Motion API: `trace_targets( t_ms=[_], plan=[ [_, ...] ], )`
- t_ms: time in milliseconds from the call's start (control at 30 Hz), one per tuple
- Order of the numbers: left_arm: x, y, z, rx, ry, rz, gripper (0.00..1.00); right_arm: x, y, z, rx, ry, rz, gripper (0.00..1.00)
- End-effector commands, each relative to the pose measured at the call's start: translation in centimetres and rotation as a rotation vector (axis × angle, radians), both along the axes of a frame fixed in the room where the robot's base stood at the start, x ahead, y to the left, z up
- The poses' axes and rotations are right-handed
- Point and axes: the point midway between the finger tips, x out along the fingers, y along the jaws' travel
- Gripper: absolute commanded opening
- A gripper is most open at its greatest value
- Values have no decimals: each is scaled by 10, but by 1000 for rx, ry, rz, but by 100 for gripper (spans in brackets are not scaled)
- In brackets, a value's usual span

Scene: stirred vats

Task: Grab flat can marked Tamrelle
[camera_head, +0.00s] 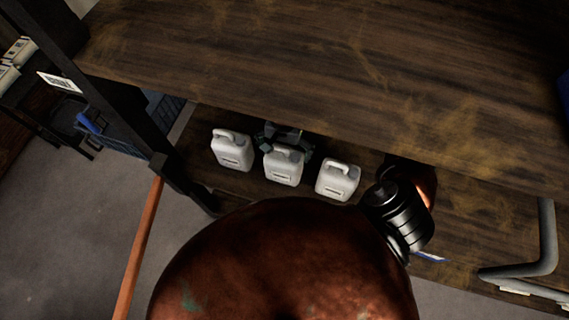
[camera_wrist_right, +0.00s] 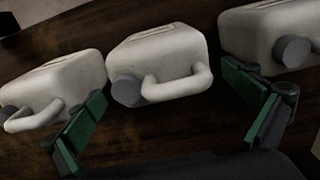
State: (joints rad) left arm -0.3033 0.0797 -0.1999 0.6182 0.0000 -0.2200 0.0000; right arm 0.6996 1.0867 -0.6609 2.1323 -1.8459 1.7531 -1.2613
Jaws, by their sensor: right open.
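Three white flat cans with handles and grey caps stand in a row on the lower shelf: a left can (camera_head: 231,151), a middle can (camera_head: 284,166) and a right can (camera_head: 338,181). Each has a small label, too small to read, so I cannot tell which is Tamrelle. My right gripper (camera_head: 284,134) is at the middle can, partly hidden by it. In the right wrist view its green-padded fingers (camera_wrist_right: 163,82) are open and apart, with the central can (camera_wrist_right: 160,58) facing the gap between them. Nothing is held. My left gripper is out of view.
A wide wooden upper shelf (camera_head: 300,65) overhangs the cans. A dark upright post (camera_head: 125,105) stands left of them. The neighbouring cans (camera_wrist_right: 60,80) (camera_wrist_right: 268,32) stand close on both sides. A grey bent tube (camera_head: 545,240) is at the right.

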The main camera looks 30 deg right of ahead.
Motion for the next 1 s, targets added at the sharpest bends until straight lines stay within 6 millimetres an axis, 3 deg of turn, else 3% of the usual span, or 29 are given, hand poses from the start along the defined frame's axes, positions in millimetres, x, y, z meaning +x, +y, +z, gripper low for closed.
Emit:
trace_targets(
  t_ms=[200,500,1000],
  plan=[
    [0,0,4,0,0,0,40,-2,1,-30,2,3,-4,100],
    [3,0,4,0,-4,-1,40,-3,0,-36,1,1,-6,100],
    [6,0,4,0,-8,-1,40,-3,0,-36,1,1,-7,66]
  ],
)
